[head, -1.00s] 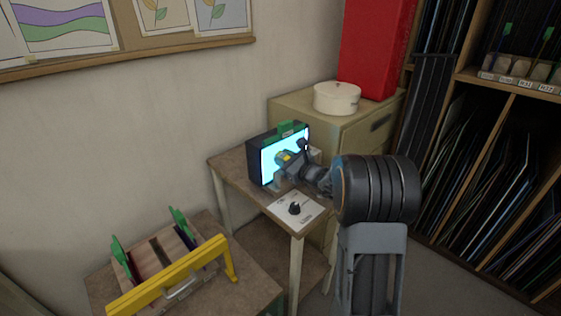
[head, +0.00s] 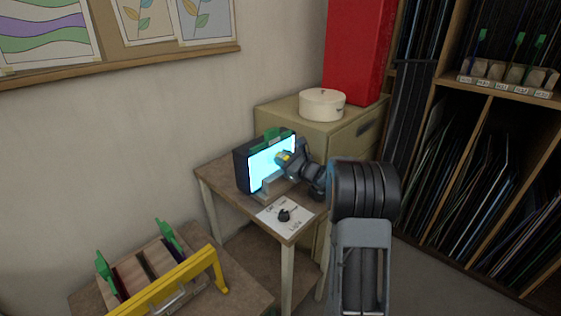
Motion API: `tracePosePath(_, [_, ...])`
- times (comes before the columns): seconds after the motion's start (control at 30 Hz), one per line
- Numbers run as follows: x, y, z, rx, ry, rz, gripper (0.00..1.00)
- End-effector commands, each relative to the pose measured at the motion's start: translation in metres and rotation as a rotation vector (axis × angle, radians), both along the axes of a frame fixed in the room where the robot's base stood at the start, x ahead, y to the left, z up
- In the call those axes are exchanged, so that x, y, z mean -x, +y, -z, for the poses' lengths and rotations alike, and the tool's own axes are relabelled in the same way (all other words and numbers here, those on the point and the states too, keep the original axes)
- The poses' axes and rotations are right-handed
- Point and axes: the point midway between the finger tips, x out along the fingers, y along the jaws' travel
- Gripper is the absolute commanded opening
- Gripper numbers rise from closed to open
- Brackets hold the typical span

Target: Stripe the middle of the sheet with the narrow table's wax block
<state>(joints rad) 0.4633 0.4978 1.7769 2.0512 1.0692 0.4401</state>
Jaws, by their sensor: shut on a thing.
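The sheet (head: 264,164) glows pale cyan, upright in front of a dark box on the narrow table (head: 225,180). A green piece (head: 270,136) sits at its top. My gripper (head: 282,161) is in front of the sheet's right part, with a small yellow patch showing near its tip. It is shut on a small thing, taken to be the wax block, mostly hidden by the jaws. No loose wax block shows on the table top. I cannot tell whether the block touches the sheet, and no clear stripe shows.
A white card with a black knob (head: 284,215) lies at the table's front. A yellow-handled rack (head: 180,278) stands on a low table at lower left. A cabinet (head: 290,110) with a white round box (head: 322,104) is behind. Shelves (head: 475,180) fill the right.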

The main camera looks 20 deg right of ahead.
Motion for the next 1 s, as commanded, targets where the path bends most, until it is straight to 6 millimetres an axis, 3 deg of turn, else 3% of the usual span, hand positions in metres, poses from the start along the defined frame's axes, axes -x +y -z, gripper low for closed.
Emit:
tracePosePath(0.53, [-0.015, -0.033, -0.001, -0.001, -0.001, 0.001, 0.06])
tracePosePath(0.8, [-0.016, -0.033, 0.001, 0.002, -0.002, 0.000, 0.06])
tracePosePath(1.0, [-0.010, -0.020, 0.002, 0.001, -0.001, -0.001, 0.06])
